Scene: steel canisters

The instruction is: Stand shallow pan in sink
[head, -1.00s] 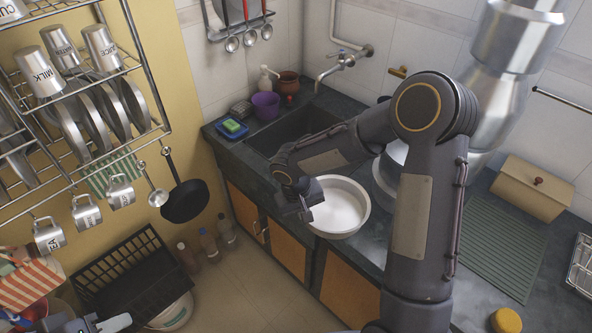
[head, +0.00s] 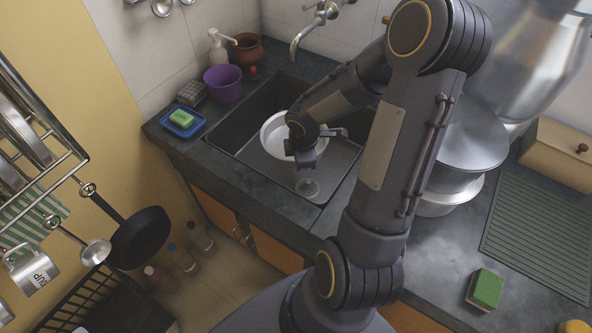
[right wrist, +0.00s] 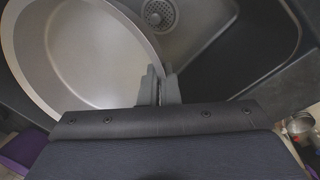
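The shallow pan (head: 275,140) is pale and round. In the head view it is within the sink (head: 238,110) opening, partly covered by my right arm. My right gripper (head: 306,158) is at the pan's near right side. In the right wrist view the pan (right wrist: 85,50) fills the upper left, and its rim runs between the fingers of my right gripper (right wrist: 159,88), which are closed on it. The sink drain (right wrist: 158,14) shows beside the pan. I cannot tell whether the pan touches the sink floor. My left gripper is out of view.
A tap (head: 308,35) hangs over the sink's back. A purple pot (head: 223,84) and a blue tray with a green sponge (head: 182,122) stand left of it. Stacked steel pots (head: 470,150) stand right, near another sponge (head: 485,290). A black frying pan (head: 140,237) hangs at the left.

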